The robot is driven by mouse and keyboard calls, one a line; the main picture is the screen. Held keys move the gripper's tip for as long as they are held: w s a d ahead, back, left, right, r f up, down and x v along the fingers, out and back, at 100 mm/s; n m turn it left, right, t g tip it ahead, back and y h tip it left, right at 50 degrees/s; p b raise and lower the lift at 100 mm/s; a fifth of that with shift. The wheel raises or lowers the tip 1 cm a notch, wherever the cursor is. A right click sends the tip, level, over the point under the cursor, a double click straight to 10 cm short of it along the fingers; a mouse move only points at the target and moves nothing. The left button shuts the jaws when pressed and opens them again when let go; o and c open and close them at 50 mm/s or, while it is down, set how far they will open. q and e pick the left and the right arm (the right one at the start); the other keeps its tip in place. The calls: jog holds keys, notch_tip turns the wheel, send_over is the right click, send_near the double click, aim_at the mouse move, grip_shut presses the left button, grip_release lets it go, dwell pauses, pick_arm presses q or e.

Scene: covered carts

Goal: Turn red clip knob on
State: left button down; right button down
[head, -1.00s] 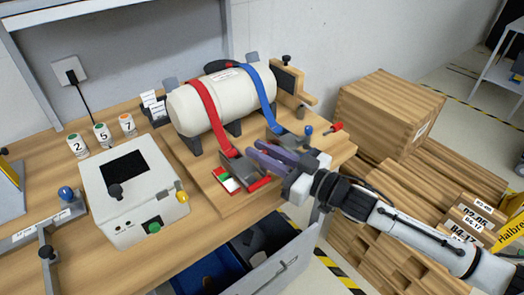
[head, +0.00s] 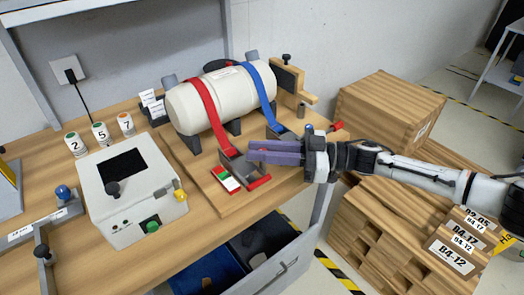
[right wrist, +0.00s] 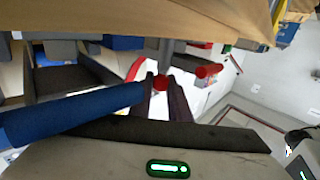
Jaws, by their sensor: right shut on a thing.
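The red strap (head: 206,110) runs over the white tank (head: 190,108) down to a dark grey clip (head: 241,168) with a red front end (head: 259,182). My right gripper (head: 250,150) reaches in from the right, its purple fingers level just above the clip. In the right wrist view a round red knob (right wrist: 160,82) sits between the tips of my right gripper (right wrist: 163,88), which is shut on it. In the head view the fingers hide this knob. A red, white and green marker (head: 226,180) lies left of the clip. My left gripper is out of view.
The blue strap (head: 260,88) ends at a second clip with a blue knob (head: 309,129), close behind my right gripper. A white box with knobs (head: 125,190) stands left. An open drawer (head: 275,268) is below the front edge. Wooden crates (head: 385,112) stand right.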

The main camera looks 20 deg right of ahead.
dwell(0.3)
jog(key=c, duration=1.7)
grip_release()
jog(key=shift+o, duration=0.2)
jog(key=b+v, duration=0.1)
jog(key=v, duration=0.8)
jog(key=shift+f+b, duration=0.1)
jog(key=shift+b, duration=0.3)
jog(key=shift+s+d, duration=0.25)
jog(key=shift+d, duration=0.35)
